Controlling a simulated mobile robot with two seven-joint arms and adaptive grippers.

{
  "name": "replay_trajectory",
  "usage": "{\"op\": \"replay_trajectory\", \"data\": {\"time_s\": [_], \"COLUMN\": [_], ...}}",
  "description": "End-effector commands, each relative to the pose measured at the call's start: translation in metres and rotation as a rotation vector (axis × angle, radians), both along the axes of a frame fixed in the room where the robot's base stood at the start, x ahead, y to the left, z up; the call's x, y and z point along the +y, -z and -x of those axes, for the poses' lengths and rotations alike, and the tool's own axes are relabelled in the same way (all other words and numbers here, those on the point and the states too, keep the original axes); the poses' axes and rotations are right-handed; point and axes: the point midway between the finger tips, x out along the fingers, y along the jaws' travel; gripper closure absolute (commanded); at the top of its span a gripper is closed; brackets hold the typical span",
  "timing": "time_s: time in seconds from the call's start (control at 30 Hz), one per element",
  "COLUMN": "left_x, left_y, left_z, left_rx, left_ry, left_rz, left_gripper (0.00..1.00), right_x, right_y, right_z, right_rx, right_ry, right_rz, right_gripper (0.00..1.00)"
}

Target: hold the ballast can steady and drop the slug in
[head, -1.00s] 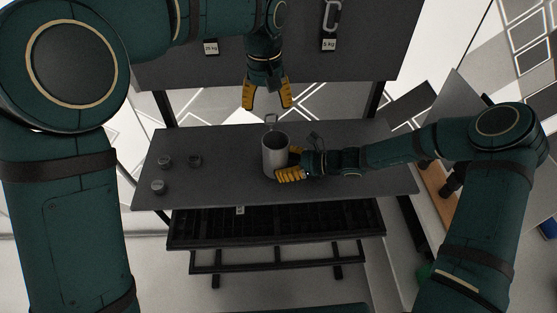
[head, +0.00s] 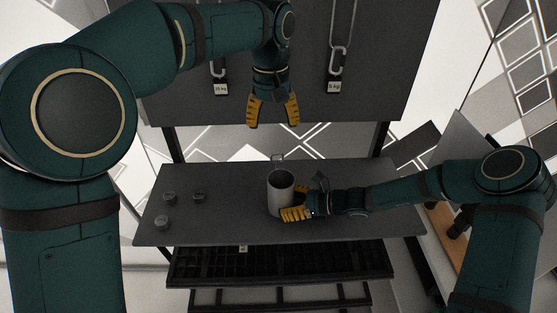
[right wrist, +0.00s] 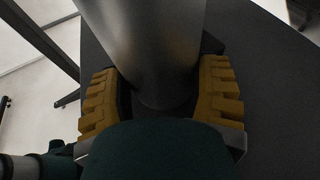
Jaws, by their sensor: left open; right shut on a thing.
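The ballast can (head: 280,200) is a grey open-topped cylinder standing upright on the dark table. My right gripper (head: 296,214) is shut on its lower part from the right; in the right wrist view the yellow fingers (right wrist: 160,100) sit either side of the can (right wrist: 152,45). My left gripper (head: 273,114) is open, fingers pointing down, with nothing seen between them. It appears above and beyond the can. Small dark round slugs stand on the table's left part: one (head: 169,197), another (head: 199,196), and a nearer one (head: 162,222). The can's inside is too dark to read.
The table (head: 235,225) is clear between the slugs and the can. An upright dark panel (head: 300,75) stands behind, with hanging weight labels (head: 221,89) and (head: 333,87). A thin loop (head: 278,157) shows behind the can's rim. A black rack (head: 220,262) lies below.

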Motion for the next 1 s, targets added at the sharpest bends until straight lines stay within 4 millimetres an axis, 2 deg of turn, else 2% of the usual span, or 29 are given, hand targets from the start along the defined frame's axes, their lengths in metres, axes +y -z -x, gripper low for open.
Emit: {"op": "replay_trajectory", "data": {"time_s": [0.2,0.23,0.3,0.6,0.73,0.87,1.0], "left_x": [0.0,0.0,0.0,0.0,0.0,0.0,0.0], "left_y": [0.0,0.0,0.0,0.0,0.0,0.0,0.0], "left_z": [0.0,0.0,0.0,0.0,0.0,0.0,0.0], "left_rx": [0.0,0.0,0.0,0.0,0.0,0.0,0.0], "left_ry": [0.0,0.0,0.0,0.0,0.0,0.0,0.0], "left_rz": [0.0,0.0,0.0,0.0,0.0,0.0,0.0], "left_gripper": [0.39,0.39,0.39,0.39,0.39,0.39,0.39], "right_x": [0.0,0.0,0.0,0.0,-0.007,-0.025,-0.051], "right_y": [0.0,0.0,0.0,0.0,-0.002,-0.008,-0.016], "right_z": [0.0,0.0,0.0,0.0,0.001,0.006,0.014], "right_rx": [0.0,0.0,0.0,0.0,-0.002,-0.001,-0.002], "right_ry": [0.0,0.0,0.0,0.0,0.0,0.004,0.003], "right_rz": [-0.001,-0.001,-0.001,0.0,0.001,0.003,0.003], "right_gripper": [0.54,0.26,0.03,0.03,0.03,0.03,0.03]}}
